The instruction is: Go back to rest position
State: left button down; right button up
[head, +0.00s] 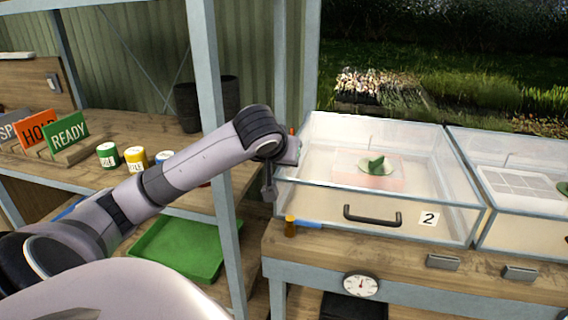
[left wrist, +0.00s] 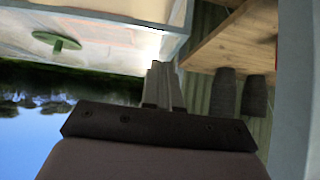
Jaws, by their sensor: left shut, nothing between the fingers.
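My left arm reaches in from the left in the head view. My left gripper (head: 269,192) hangs at the left front corner of the clear box (head: 455,228) marked 2, and I cannot tell whether it touches the box. In the left wrist view the fingers (left wrist: 160,72) are together with nothing between them. That view is upside down, with the box wall (left wrist: 130,14) above the fingers. My right gripper is not in view.
A green plant piece (head: 376,165) lies inside the box. A grey shelf post (head: 214,90) stands close to my left arm. An amber bottle (head: 290,226) and blue item (head: 308,224) sit before the box. Sign cards, jars and dark pots (head: 190,105) stand left; a green tray (head: 180,250) lies below.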

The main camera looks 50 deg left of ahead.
pick_arm(q)
jog(key=v, duration=0.8)
jog(key=shift+w+a, duration=0.1)
jog(key=shift+a, duration=0.05)
jog(key=w+d+f+m+h, duration=0.1)
jog(key=d+f+m+h, duration=0.15)
jog(key=f, duration=0.45)
jog(key=w+d+f+m+t+h, duration=0.1)
jog(key=d+f, duration=0.3)
jog(key=f, duration=0.3)
jog(key=w+d+f+m+h, duration=0.1)
jog(key=d+f+m+h, duration=0.1)
jog(key=d+f, duration=0.35)
jog(key=s+d+f+m, duration=0.1)
jog(key=s+d+f, duration=0.3)
jog(key=s+f, duration=0.4)
jog(key=s+d+f+m+t+h, duration=0.1)
jog(key=s+d+f+m, duration=0.1)
jog(key=s+d+f, duration=0.3)
jog(key=s+f, duration=0.3)
jog(key=f, duration=0.3)
jog(key=shift+d+t, duration=0.2)
jog(key=shift+t, duration=0.1)
jog(key=shift+h, duration=0.25)
